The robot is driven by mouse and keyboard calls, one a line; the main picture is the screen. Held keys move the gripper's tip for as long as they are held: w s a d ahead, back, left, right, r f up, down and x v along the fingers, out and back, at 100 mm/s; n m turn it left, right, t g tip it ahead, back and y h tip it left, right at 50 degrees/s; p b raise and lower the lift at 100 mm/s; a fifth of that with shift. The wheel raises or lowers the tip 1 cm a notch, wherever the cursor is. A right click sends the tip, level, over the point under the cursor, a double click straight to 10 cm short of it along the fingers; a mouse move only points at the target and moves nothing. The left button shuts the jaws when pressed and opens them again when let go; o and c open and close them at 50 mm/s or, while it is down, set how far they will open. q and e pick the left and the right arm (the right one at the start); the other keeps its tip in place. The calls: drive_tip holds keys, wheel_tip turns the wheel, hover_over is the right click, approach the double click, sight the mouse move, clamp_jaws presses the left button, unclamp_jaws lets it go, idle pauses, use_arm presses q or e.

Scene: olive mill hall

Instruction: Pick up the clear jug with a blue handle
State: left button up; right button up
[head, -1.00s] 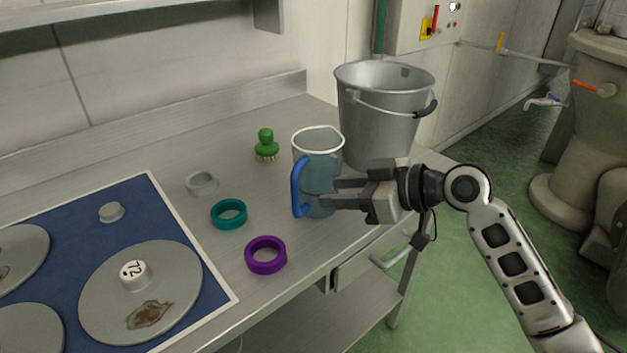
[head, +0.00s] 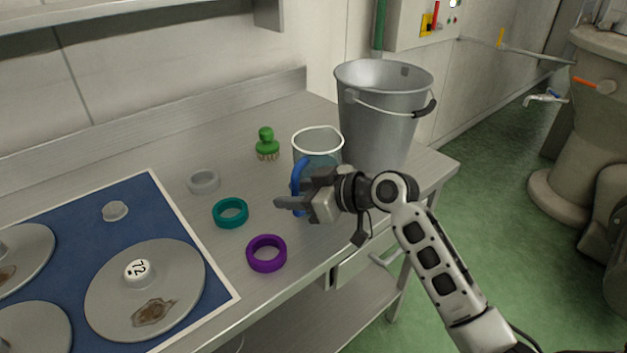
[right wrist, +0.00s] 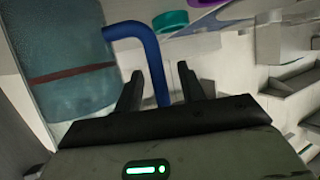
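The clear jug (head: 317,143) with a white rim stands upright on the steel table, partly hidden behind my right gripper (head: 290,194). Its blue handle (head: 297,172) faces left and toward the front. In the right wrist view, the handle (right wrist: 148,45) passes between the two fingers of my right gripper (right wrist: 160,80). The fingers are apart, with a gap beside the handle, so the gripper is open around it. The jug's bluish body (right wrist: 60,60) shows left of the fingers. My left gripper is not in view.
A metal bucket (head: 375,130) stands close behind the jug to the right. A green brush (head: 266,145), grey ring (head: 203,181), teal ring (head: 230,212) and purple ring (head: 266,253) lie to the left. A blue mat (head: 80,225) bears round discs. The table's front edge is close.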

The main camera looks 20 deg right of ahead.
clamp_jaws()
idle(0.9)
drive_tip(key=shift+d+r, duration=0.1)
drive_tip(key=shift+r, duration=0.05)
idle(0.4)
